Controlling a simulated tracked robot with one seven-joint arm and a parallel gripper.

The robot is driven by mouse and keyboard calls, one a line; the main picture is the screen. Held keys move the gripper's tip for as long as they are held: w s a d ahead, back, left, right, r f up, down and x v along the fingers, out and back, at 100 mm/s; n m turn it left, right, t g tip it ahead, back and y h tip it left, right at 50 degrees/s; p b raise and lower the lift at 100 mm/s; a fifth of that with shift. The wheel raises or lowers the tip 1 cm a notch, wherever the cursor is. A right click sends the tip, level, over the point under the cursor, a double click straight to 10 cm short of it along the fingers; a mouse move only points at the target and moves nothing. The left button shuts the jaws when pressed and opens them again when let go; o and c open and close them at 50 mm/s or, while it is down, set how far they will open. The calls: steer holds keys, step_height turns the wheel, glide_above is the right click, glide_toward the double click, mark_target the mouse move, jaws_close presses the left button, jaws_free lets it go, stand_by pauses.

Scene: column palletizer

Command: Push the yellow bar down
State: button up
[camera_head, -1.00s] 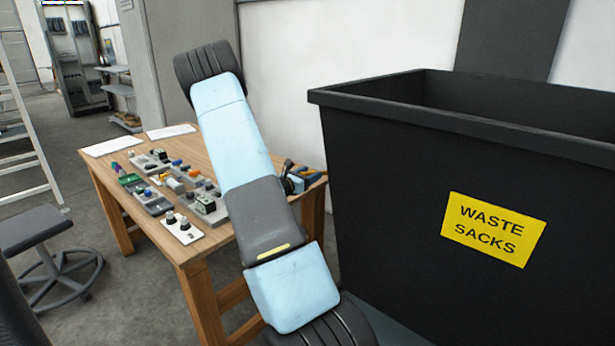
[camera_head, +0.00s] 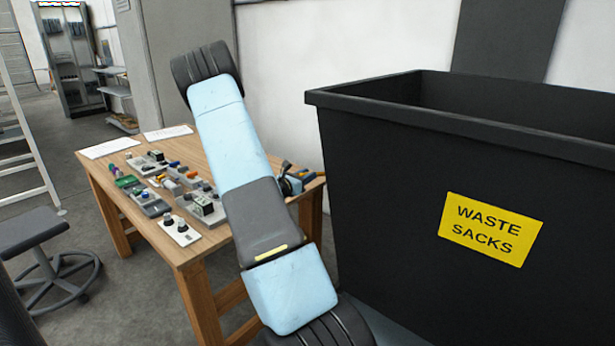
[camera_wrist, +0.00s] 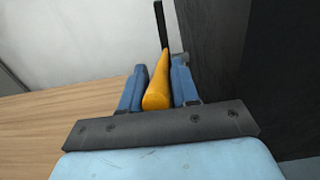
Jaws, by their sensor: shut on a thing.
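The yellow bar (camera_wrist: 159,86) shows in the wrist view as an orange-yellow, round-ended rod pointing away from me. My gripper (camera_wrist: 158,70) has its two blue fingers on either side of the bar and is shut on it. A thin dark upright piece (camera_wrist: 160,25) stands just beyond the bar's far end. In the head view my gripper (camera_head: 291,184) is small, at the table's right end beside the black bin, partly behind my arm. A bit of orange shows there, but the bar's far end and its mounting cannot be made out.
The wooden table (camera_head: 215,140) carries several switches and small control boxes (camera_head: 165,185) left of my arm. A large black bin (camera_head: 400,200) labelled WASTE SACKS stands close on the right. A stool (camera_head: 35,230) and a ladder (camera_head: 30,130) are at the left.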

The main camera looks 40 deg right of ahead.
steer(key=shift+w, duration=0.1)
step_height(320, 180, down, 7)
steer(key=a, duration=0.1)
steer(key=shift+a+r, duration=0.2)
steer(key=shift+a, duration=0.15)
stand_by(0.4)
step_height(320, 180, down, 13)
steer(key=shift+d+f, duration=0.15)
steer(key=shift+d, duration=0.05)
stand_by(1.5)
step_height(320, 180, down, 7)
steer(key=d, duration=0.2)
steer(key=shift+w, duration=0.25)
steer(key=o, duration=0.5)
steer(key=shift+d, duration=0.1)
steer(key=o, duration=0.5)
steer(key=shift+s, duration=0.2)
steer(key=shift+c, duration=0.2)
